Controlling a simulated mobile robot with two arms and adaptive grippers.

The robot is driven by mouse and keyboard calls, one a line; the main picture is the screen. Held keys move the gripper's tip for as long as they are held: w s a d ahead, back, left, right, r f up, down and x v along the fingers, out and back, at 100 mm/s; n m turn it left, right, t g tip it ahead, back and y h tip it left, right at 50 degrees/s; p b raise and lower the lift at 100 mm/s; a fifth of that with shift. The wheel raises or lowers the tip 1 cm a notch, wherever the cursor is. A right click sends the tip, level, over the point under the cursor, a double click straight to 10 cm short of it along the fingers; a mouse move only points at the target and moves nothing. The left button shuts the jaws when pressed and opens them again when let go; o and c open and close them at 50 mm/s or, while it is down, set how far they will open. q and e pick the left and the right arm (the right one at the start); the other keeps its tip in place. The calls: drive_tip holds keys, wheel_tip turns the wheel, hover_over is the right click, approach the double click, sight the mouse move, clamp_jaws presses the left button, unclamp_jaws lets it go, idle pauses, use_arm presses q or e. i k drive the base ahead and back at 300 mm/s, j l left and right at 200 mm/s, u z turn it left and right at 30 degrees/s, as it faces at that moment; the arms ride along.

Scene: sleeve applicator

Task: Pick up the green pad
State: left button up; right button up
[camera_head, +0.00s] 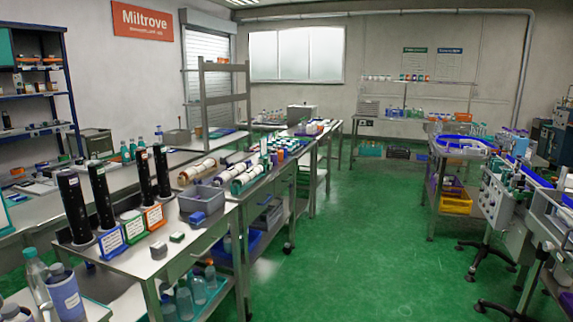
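A small block with a greenish top (177,237) lies on the near metal table (205,236), right of the sign holders. It may be the green pad, but it is too small to be sure. A similar small grey block (158,250) lies just to its left and nearer. A green-framed label holder (133,227) stands between a blue-framed one (112,242) and an orange-framed one (154,216). Neither of my grippers is in view, and nothing is seen touching these things.
Several tall black cylinders (103,197) stand upright behind the label holders. A grey bin (201,201) sits behind the greenish block, with a small blue item (198,218) beside it. Bottles (66,292) crowd the near left corner. The green floor (350,230) is open between the benches.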

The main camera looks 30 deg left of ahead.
sight(269, 166)
drive_tip(key=i+j+u, duration=0.15)
drive_tip(key=i, duration=0.45)
drive_tip(key=i+j+u, duration=0.2)
drive_tip(key=i, duration=0.4)
drive_tip(key=i+l+u, duration=0.15)
drive_tip(key=i, duration=0.45)
drive_tip(key=i+u, duration=0.15)
drive_tip(key=i, duration=0.5)
drive_tip(key=i+l+u, duration=0.2)
drive_tip(key=i, duration=0.4)
drive_tip(key=i+l+u, duration=0.15)
drive_tip(key=i, duration=0.45)
